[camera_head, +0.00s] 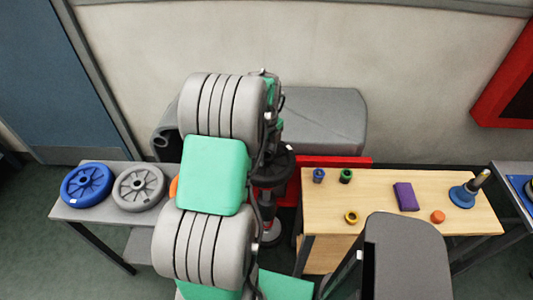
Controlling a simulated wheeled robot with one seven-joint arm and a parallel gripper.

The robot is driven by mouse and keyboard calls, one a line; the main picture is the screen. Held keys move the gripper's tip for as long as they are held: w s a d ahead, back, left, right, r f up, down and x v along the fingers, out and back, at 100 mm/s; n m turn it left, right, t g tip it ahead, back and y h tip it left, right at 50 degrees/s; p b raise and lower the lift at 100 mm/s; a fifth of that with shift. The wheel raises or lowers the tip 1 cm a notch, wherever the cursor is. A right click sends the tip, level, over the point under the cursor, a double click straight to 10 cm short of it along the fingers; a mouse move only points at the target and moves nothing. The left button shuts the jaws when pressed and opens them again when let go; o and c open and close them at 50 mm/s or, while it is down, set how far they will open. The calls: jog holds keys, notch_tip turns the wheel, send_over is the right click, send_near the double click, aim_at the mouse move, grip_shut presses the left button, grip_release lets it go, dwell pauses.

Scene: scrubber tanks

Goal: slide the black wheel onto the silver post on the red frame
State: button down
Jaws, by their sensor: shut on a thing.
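The red frame (335,162) stands behind the left end of the wooden table, partly hidden by my arm. A dark round thing that looks like the black wheel (276,170) is just right of my green arm link, over the left part of the frame. My gripper (273,152) is mostly hidden behind my arm and appears shut on this wheel. Its fingertips do not show clearly. I cannot make out the silver post. A dark upright part with a grey round base shows below the wheel; whether they touch cannot be told.
A blue wheel (87,184) and a grey wheel (139,187) lie on the left grey table (75,212). The wooden table (375,190) holds small rings, a purple block (405,196) and a blue-based post (466,192). A grey tank (325,115) stands by the wall.

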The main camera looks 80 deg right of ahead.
jog(key=shift+f+b, duration=0.6)
jog(key=shift+f, duration=0.2)
jog(key=shift+f+b, duration=1.6)
jog(key=shift+f, duration=0.8)
dwell(3.0)
jog(key=c, duration=1)
grip_release()
jog(key=shift+c, duration=0.2)
jog(key=o, duration=0.4)
jog(key=shift+o, duration=0.2)
jog(key=shift+f, duration=0.1)
jog(key=shift+r, duration=0.2)
